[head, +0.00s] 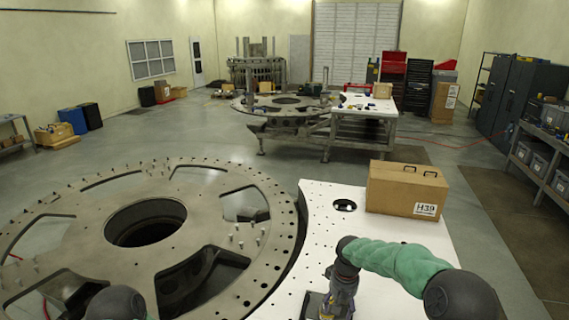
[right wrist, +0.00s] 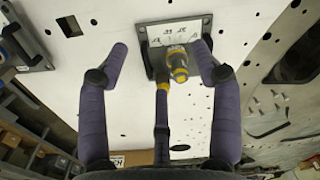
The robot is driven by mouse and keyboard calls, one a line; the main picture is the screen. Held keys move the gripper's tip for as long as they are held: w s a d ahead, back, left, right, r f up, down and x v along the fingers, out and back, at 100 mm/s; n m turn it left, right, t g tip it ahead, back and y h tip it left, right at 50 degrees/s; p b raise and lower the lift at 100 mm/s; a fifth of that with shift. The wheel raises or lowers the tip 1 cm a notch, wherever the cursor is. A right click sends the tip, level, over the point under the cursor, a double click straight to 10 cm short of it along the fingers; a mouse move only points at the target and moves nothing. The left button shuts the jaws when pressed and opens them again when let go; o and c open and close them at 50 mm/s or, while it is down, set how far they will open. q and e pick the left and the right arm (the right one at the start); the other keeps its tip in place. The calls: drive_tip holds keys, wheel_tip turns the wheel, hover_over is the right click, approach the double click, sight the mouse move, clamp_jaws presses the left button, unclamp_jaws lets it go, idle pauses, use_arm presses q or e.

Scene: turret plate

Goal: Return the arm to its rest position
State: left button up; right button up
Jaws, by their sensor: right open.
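My right arm (head: 405,262), in a green sleeve, reaches in from the lower right of the head view. Its gripper hangs over the white table (head: 440,240) at bottom centre. In the right wrist view the purple fingers of my right gripper (right wrist: 162,55) are spread apart.
A large round metal turret plate (head: 265,205) with pins and openings lies left of the white table. A cardboard box (head: 390,188) marked H39 stands at the table's back. A dark bracket (right wrist: 25,40) shows at the wrist view's left edge.

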drive_tip(key=s+a+f+m+y, duration=0.1)
drive_tip(key=s+a+f+y, duration=0.1)
drive_tip(key=s+f, duration=0.65)
drive_tip(key=s+a+f+m+y, duration=0.15)
drive_tip(key=s+f, duration=0.45)
drive_tip(key=f, duration=0.6)
drive_tip(key=s+a+f+m, duration=0.1)
drive_tip(key=s+f, duration=0.1)
drive_tip(key=s, duration=0.6)
drive_tip(key=s+a+f+m, duration=0.1)
drive_tip(key=s+f+m, duration=0.15)
drive_tip(key=s, duration=0.65)
use_arm(q)
wheel_tip(320, 180, down, 29)
drive_tip(key=b, duration=2.9)
drive_tip(key=shift+w+f, duration=0.15)
drive_tip(key=shift+w, duration=0.15)
use_arm(e)
wheel_tip(320, 180, down, 28)
drive_tip(key=w+a+n, duration=0.1)
drive_tip(key=shift+w+a+r+n, duration=0.15)
drive_tip(key=shift+w+a+n, duration=0.1)
drive_tip(key=shift+n, duration=0.15)
drive_tip(key=shift+c, duration=0.5)
use_arm(q)
drive_tip(key=shift+s, duration=0.1)
